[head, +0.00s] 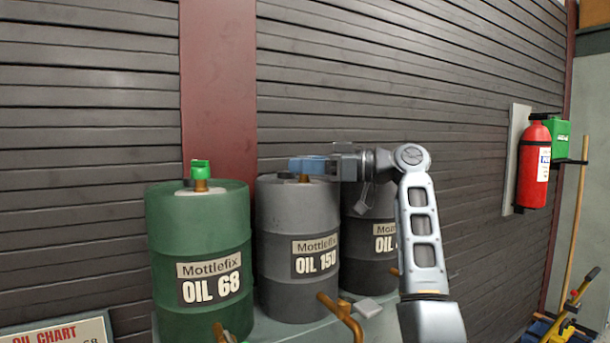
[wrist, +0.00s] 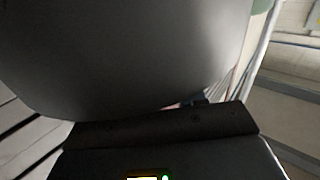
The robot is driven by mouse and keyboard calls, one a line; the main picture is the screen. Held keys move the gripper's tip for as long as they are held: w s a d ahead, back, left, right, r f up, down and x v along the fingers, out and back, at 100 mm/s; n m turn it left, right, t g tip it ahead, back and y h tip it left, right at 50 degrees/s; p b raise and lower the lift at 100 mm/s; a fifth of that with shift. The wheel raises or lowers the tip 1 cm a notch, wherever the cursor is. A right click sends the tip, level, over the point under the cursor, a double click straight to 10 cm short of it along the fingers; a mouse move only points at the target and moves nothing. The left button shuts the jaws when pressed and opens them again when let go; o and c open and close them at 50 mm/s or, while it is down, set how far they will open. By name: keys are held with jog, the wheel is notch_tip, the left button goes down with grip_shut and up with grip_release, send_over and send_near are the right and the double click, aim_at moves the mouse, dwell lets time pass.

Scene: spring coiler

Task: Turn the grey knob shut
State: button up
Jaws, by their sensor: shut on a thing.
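The grey drum (head: 276,215), labelled OIL 150, stands in the middle of the row in the head view. A short brass stem (head: 304,178) rises from its top. My gripper (head: 308,165) reaches in level from the right, its blue fingers over this stem. It is shut on the grey knob there, and the fingers hide the knob itself. In the wrist view a large dark rounded shape fills the upper part and hides the fingertips and the knob.
A green drum (head: 190,235) with a green knob (head: 200,168) on its top stands on the left. A darker drum (head: 366,225) stands on the right, partly behind my arm. Brass taps (head: 340,312) stick out in front. A slatted wall (head: 350,70) is close behind. A red extinguisher (head: 533,165) hangs farther right.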

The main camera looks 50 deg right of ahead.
jog(key=shift+n+g+y+b, duration=0.35)
jog(key=shift+n+g+y, duration=0.25)
jog(key=shift+y, duration=0.2)
jog(key=o, duration=1)
jog(key=shift+c, duration=0.2)
jog(key=b+v, duration=0.1)
jog(key=v, duration=0.6)
jog(key=shift+s+d+b, duration=0.2)
jog(key=shift+d+b, duration=0.1)
